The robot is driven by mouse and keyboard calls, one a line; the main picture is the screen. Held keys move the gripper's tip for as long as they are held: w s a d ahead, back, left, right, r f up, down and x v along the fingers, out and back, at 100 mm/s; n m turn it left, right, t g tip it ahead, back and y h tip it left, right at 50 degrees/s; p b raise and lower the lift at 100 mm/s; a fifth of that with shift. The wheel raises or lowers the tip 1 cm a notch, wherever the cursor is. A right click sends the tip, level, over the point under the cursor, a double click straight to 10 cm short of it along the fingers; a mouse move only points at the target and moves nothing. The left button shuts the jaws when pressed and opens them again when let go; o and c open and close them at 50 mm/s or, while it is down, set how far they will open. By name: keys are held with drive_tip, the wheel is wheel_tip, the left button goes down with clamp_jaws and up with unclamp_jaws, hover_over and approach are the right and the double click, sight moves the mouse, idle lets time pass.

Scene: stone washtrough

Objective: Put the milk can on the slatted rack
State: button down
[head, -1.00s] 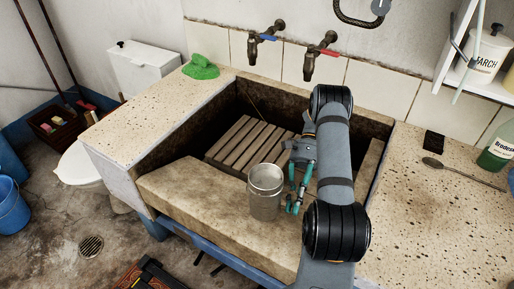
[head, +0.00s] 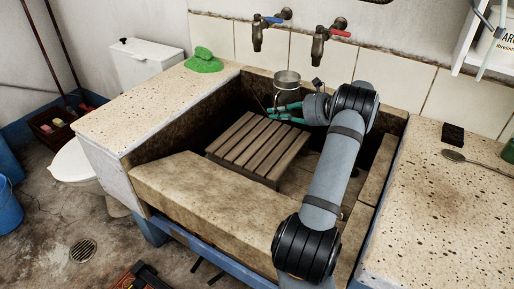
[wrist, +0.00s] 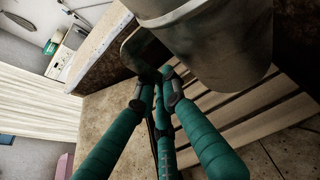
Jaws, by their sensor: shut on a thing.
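The milk can (head: 287,90) is a grey metal can, upright near the back wall of the trough in the head view. In the wrist view the can (wrist: 215,45) fills the top right, above the slats. My gripper (head: 272,112) has teal fingers and is shut on the can, seemingly by a dark handle-like part at its side; the exact grip is unclear. In the wrist view my gripper (wrist: 155,82) is beside the can. The slatted rack (head: 255,148) lies inside the trough, bare in the head view. Its slats (wrist: 250,112) show below the can in the wrist view.
The stone trough (head: 195,195) has a broad front ledge, now clear. Two taps (head: 318,48) stick out from the wall above the back of the trough. A green cloth (head: 203,61) lies on the left counter. A spoon (head: 470,160) lies on the right counter.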

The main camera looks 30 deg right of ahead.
drive_tip(key=s+d+r, duration=0.1)
drive_tip(key=d+r, duration=0.1)
drive_tip(key=d, duration=0.1)
drive_tip(key=b, duration=0.2)
hover_over(260, 151)
drive_tip(key=w+a, duration=0.4)
drive_tip(key=f, duration=0.8)
drive_tip(key=shift+w+d+f, duration=0.15)
drive_tip(key=shift+d, duration=0.1)
drive_tip(key=shift+f+b, duration=0.4)
drive_tip(key=shift+f, duration=1.6)
drive_tip(key=shift+f, duration=0.2)
drive_tip(key=c, duration=1.9)
unclamp_jaws()
drive_tip(key=shift+o, duration=0.3)
